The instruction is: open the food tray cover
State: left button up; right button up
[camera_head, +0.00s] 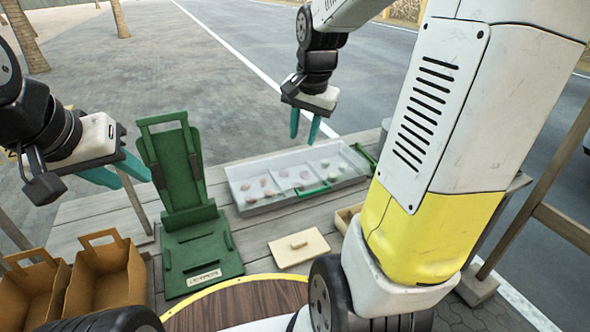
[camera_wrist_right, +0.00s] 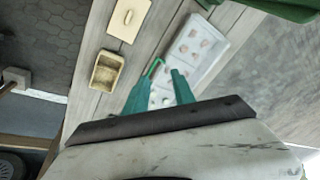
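The food tray (camera_head: 250,206) is a long pale tray holding several small food pieces, with a see-through cover over it. A green handle (camera_head: 313,190) shows at its front side, and the handle also appears between my fingertips in the right wrist view (camera_wrist_right: 153,66). My right gripper (camera_head: 304,138) is open and empty, above and behind the tray in the head view. Its two teal fingers (camera_wrist_right: 158,80) are apart, and contact with the handle cannot be seen. My left gripper (camera_head: 122,180) is open and empty at the left, away from the tray.
A green stand (camera_head: 203,250) is left of the tray. A cream lid with a knob (camera_head: 298,247) lies in front, and an open cream box (camera_wrist_right: 107,71) is beside it. Brown baskets (camera_head: 105,280) are at the front left. My right arm hides the tray's right surroundings.

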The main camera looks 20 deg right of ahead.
jog(key=w+d+f+m+g, duration=0.1)
jog(key=w+d+f+m, duration=0.2)
jog(key=w+f, duration=0.3)
jog(key=w+d+f+m+g, duration=0.1)
jog(key=w+d+f+m, duration=0.2)
jog(key=f, duration=0.5)
jog(key=m+g, duration=0.1)
jog(key=m, duration=0.1)
send_over(315, 190)
notch_tip(315, 190, down, 5)
jog(key=shift+r, duration=0.1)
jog(key=shift+m, duration=0.3)
notch_tip(315, 190, down, 7)
jog(key=shift+d, duration=0.1)
jog(key=shift+f, duration=0.55)
grip_shut()
